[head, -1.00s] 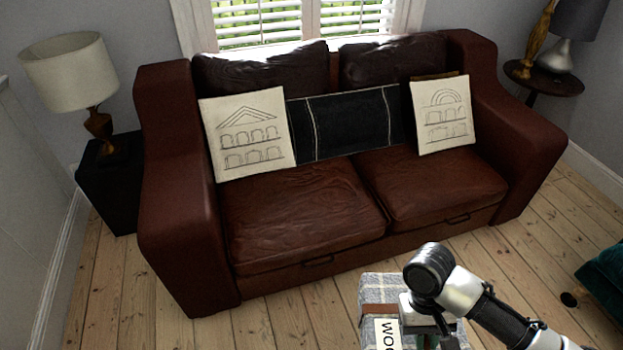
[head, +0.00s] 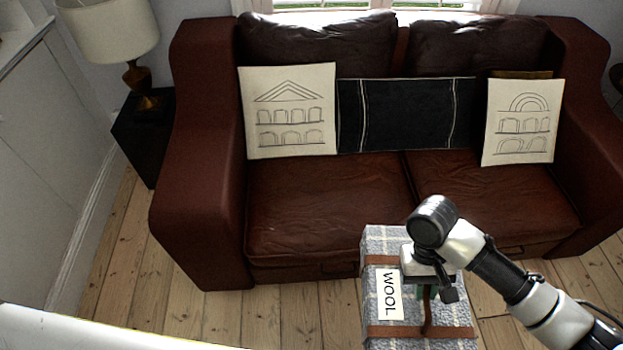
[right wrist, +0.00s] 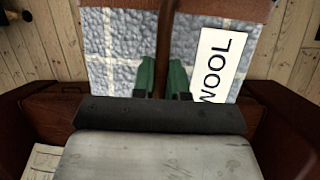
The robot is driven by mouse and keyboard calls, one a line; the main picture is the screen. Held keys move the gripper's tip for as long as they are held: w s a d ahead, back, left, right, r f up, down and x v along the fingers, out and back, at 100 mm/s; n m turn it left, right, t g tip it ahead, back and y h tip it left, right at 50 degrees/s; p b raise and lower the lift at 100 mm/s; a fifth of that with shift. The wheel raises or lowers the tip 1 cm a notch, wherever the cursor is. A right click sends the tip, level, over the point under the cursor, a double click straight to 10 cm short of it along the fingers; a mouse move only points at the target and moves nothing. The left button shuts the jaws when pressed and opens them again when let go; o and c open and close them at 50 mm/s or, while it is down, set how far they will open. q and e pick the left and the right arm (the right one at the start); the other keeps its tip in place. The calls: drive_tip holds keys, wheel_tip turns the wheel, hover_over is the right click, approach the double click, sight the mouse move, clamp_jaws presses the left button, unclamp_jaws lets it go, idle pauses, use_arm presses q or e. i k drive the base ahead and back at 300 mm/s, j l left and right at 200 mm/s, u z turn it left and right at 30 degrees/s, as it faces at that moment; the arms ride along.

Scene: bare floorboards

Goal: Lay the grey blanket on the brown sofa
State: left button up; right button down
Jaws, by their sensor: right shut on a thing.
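The grey blanket (head: 411,311) is a folded checked bundle with brown straps and a white "WOOL" label (head: 388,294). It hangs from my right gripper (head: 430,292), in front of the brown sofa (head: 320,205) in the head view. In the right wrist view, the green fingertips (right wrist: 163,77) of my right gripper close on the brown strap in the middle of the blanket (right wrist: 120,45). The sofa's two seat cushions are bare. The blanket hides part of the sofa's lower front. My left gripper is not in view.
Two cream cushions (head: 288,110) (head: 522,122) and a black striped one (head: 405,115) lean on the sofa's backrest. A lamp (head: 108,30) stands on a dark side table (head: 140,135) at the left. A white surface (head: 90,330) crosses the lower left corner.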

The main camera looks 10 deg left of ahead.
sight(321, 202)
drive_tip(key=i+l+u, duration=0.15)
drive_tip(key=u, duration=0.3)
drive_tip(key=i+l+u, duration=0.1)
drive_tip(key=l+u, duration=0.2)
drive_tip(key=u, duration=0.15)
drive_tip(key=i+l+u, duration=0.1)
drive_tip(key=l+u, duration=0.2)
drive_tip(key=u, duration=0.15)
drive_tip(key=l+u, duration=0.65)
drive_tip(key=l, duration=0.15)
